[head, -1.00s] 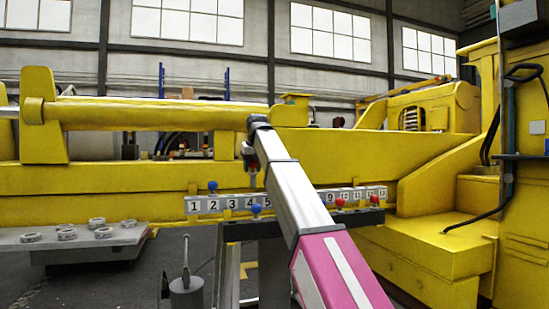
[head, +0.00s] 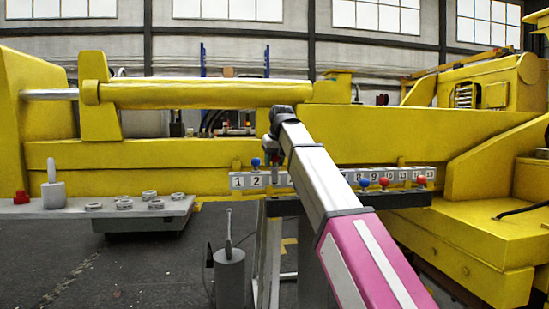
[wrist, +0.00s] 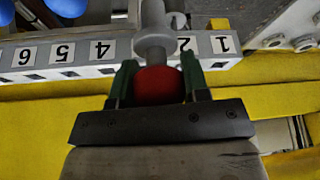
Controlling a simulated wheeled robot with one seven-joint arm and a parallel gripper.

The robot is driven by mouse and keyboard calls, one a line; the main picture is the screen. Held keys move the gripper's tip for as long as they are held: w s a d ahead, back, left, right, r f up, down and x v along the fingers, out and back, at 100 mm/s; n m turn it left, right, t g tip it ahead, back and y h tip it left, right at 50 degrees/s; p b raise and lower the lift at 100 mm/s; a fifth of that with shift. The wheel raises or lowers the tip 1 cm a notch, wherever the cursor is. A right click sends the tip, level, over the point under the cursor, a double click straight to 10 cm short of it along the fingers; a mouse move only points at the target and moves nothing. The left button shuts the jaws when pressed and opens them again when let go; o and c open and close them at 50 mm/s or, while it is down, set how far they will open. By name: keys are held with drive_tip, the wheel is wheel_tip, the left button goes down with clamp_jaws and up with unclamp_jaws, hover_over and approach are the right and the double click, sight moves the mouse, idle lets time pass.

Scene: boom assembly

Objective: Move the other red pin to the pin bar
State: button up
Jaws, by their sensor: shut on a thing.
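My gripper (wrist: 158,82) is shut on a red pin in the wrist view. The pin's red ball head (wrist: 158,86) sits between the green fingers, and its grey collared shaft (wrist: 153,30) extends away. The pin overlaps the numbered pin bar (wrist: 75,52) between 4 and 2, covering the 3. I cannot tell whether it touches the bar or sits in a hole. In the head view the pin bar (head: 244,181) runs behind my arm. Two red pins (head: 383,183) (head: 421,180) show towards its right end.
A blue pin (head: 256,162) stands near 2, and another (head: 364,183) is beside the red ones. At left, a grey table (head: 75,220) holds several rings (head: 150,195), a grey pin-like piece (head: 53,186) and a red piece (head: 21,197). A grey cylinder (head: 230,270) stands below. Yellow boom behind.

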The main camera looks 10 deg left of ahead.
sight(275, 167)
drive_tip(key=shift+f, duration=2.35)
drive_tip(key=shift+f, duration=0.3)
drive_tip(key=shift+f, duration=2.55)
drive_tip(key=o, duration=1.2)
